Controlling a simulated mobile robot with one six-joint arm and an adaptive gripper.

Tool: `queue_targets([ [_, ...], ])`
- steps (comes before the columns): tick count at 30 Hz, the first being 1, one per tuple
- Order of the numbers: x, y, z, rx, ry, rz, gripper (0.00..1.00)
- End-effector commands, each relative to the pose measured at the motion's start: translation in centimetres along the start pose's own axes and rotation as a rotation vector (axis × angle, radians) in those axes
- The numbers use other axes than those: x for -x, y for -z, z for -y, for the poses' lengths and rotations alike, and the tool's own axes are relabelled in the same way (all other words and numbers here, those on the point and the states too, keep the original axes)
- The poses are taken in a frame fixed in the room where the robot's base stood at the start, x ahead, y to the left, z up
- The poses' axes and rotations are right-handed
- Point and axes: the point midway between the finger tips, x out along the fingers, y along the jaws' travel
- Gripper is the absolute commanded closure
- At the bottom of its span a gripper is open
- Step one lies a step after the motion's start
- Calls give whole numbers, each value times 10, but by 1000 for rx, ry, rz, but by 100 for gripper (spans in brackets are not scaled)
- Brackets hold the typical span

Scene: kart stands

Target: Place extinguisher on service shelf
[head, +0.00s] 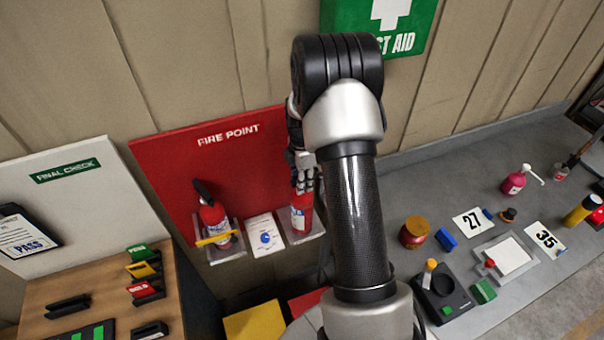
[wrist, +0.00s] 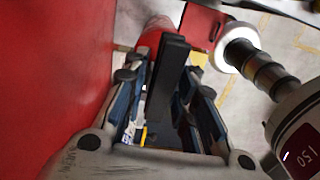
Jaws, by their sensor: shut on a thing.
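A red fire extinguisher (head: 301,220) stands in the right clear holder of the red FIRE POINT board (head: 175,165) in the head view. My gripper (head: 303,182) is at its top, beside the board. In the wrist view my gripper (wrist: 166,95) is shut on the extinguisher's black handle (wrist: 168,72), with part of the red body (wrist: 157,32) beyond it. My arm hides part of the right holder. A second red extinguisher (head: 213,219) with a yellow band stands in the left holder. I cannot tell which surface is the service shelf.
A white card with a blue dial (head: 265,236) hangs between the holders. A wooden FINAL CHECK stand (head: 90,318) is at left. A grey counter (head: 400,190) at right carries bottles, number cards and a black device. Yellow (head: 253,325) and red surfaces lie below the board.

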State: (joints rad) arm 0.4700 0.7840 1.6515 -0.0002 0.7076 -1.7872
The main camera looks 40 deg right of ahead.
Motion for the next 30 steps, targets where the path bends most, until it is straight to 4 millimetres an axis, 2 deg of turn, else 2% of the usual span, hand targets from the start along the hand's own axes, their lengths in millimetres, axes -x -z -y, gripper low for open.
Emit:
queue_targets([
  [10, -1, 0, -2, 0, -6, 1, 100],
  [11, -3, 0, 0, 0, -2, 0, 74],
  [19, -2, 0, 0, 0, -2, 0, 56],
  [30, 1, 0, -1, 0, -2, 0, 55],
])
